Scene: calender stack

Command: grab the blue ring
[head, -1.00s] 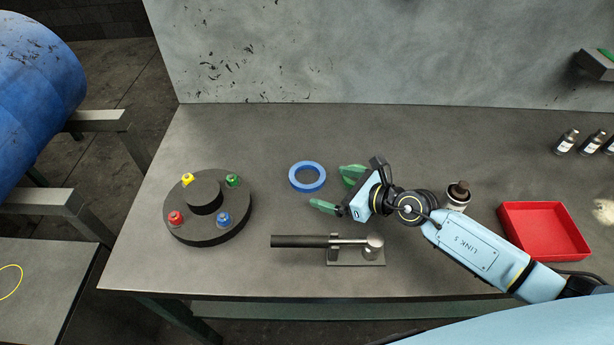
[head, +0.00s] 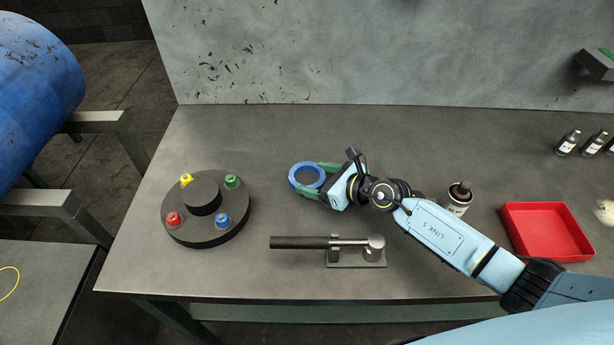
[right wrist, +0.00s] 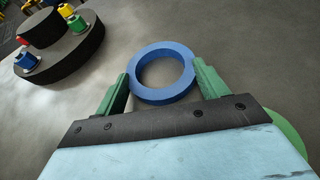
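The blue ring (head: 293,180) lies on the grey table, right of the round black stand. My right gripper (head: 317,179) reaches in from the right, with its green fingers on opposite outer sides of the ring. In the right wrist view the blue ring (right wrist: 143,88) sits between the two fingertips (right wrist: 161,73), which appear to press against its rim. The ring looks flat at table level, with no visible gap to the table. Part of its near right side is hidden by the gripper in the head view. My left gripper is not in view.
The black stand (head: 203,238) carries small coloured pieces. A metal lever fixture (head: 355,257) lies in front of the ring. A green disc (right wrist: 287,130) shows beside the gripper. A bottle (head: 457,199) and red tray (head: 547,232) stand to the right. The table behind the ring is clear.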

